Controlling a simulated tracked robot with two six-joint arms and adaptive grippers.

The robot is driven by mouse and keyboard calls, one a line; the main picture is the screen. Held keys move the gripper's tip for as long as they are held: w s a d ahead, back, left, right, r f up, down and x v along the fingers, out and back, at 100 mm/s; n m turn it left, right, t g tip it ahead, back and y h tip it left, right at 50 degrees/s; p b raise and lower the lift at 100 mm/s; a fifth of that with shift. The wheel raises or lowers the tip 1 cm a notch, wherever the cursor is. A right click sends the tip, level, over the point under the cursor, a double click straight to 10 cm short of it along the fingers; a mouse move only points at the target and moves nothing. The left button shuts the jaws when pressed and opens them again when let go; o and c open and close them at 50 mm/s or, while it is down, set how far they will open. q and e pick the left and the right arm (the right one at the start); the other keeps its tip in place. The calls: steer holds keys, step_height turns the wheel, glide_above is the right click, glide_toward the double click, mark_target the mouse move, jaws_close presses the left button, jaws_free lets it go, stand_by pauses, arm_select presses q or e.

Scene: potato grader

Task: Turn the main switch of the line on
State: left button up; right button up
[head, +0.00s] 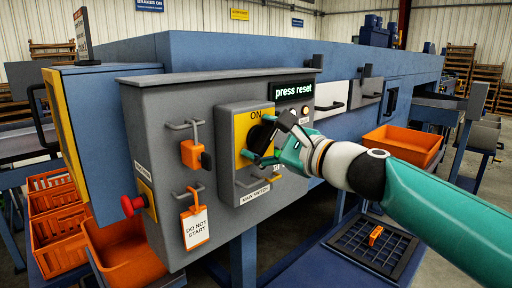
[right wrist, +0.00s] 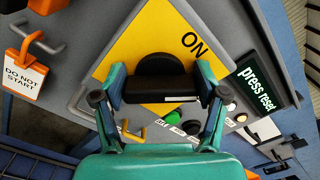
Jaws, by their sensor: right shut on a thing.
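The main switch is a yellow plate (head: 243,122) marked ON at its top, on the grey control cabinet (head: 160,110); it also shows in the right wrist view (right wrist: 150,35). Its black knob (right wrist: 158,66) sits in the middle of the plate. My right gripper (head: 268,140) is at the knob, and in the right wrist view its fingers (right wrist: 160,90) are shut on the knob's two sides. In the head view the gripper partly hides the knob. A display (head: 293,88) reads "press reset". My left gripper is not in view.
An orange padlock (head: 192,154) and a "DO NOT START" tag (head: 195,228) hang from hooks left of the switch. A red button (head: 132,205) sits on the cabinet's left side. A green button (right wrist: 172,117) lies close below the knob. Orange crates (head: 405,146) stand around.

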steer(key=n+b, duration=0.1)
steer(key=n, duration=0.1)
steer(key=f+n+b, duration=0.1)
steer(key=n, duration=0.1)
steer(key=shift+a+f+n, duration=0.15)
steer(key=shift+f+n, duration=0.05)
steer(key=shift+n, duration=0.1)
steer(key=n+b, duration=0.2)
steer(key=n, duration=0.2)
steer(key=shift+b, duration=0.3)
steer(key=o, duration=0.8)
steer(key=shift+s, duration=0.1)
steer(key=shift+c, duration=0.2)
steer(key=o, duration=0.4)
steer(key=shift+r, duration=0.1)
steer(key=shift+s+r, duration=0.1)
steer(key=shift+r, duration=0.05)
steer(key=shift+d, duration=0.25)
